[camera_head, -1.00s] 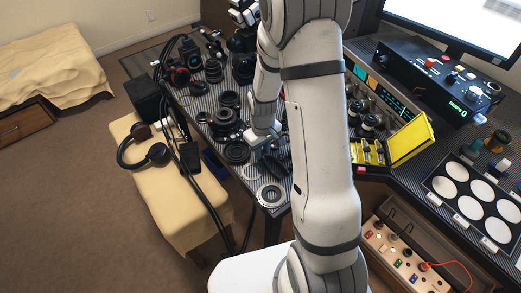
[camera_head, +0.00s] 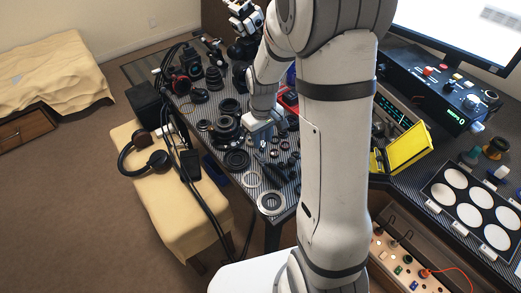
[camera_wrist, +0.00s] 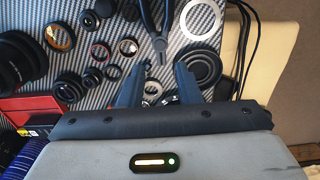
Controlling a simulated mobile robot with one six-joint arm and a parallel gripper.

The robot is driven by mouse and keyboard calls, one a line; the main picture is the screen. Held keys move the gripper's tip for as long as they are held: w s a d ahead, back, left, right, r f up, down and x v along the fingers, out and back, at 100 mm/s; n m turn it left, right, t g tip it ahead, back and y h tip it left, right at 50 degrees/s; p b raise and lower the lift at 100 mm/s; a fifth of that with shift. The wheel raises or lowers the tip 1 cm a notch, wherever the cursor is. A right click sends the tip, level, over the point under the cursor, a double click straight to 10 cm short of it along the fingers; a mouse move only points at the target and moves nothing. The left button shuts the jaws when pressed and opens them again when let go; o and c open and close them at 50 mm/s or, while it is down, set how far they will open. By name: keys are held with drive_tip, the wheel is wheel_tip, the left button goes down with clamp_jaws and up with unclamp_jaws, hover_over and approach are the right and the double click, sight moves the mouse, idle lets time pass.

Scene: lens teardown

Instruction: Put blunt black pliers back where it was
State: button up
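The blunt black pliers (camera_wrist: 147,14) lie on the striped dark tabletop at the top middle of the wrist view. Their two handles run up out of the picture and their joint and jaws point down toward my gripper (camera_wrist: 159,70). My two dark fingers stand apart, one on each side of the pliers' lower end, and nothing is clearly gripped between them. Whether they touch the pliers cannot be told. In the head view my gripper (camera_head: 262,143) is low over the desk among lens parts. I cannot make out the pliers there.
Lens barrels (camera_wrist: 16,62) and small rings (camera_wrist: 128,46) crowd the left of the wrist view. A pale ring (camera_wrist: 202,18) and a dark stepped ring (camera_wrist: 203,66) lie at right. In the head view, an open yellow case (camera_head: 407,147) stands right of my arm.

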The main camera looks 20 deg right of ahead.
drive_tip(key=s+r+m+t, duration=0.2)
drive_tip(key=s+r+m, duration=0.2)
drive_tip(key=s+r, duration=1.1)
drive_tip(key=s, duration=0.2)
drive_tip(key=shift+s+a+r+t, duration=0.3)
drive_tip(key=shift+s+a+r, duration=0.05)
drive_tip(key=shift+s, duration=0.05)
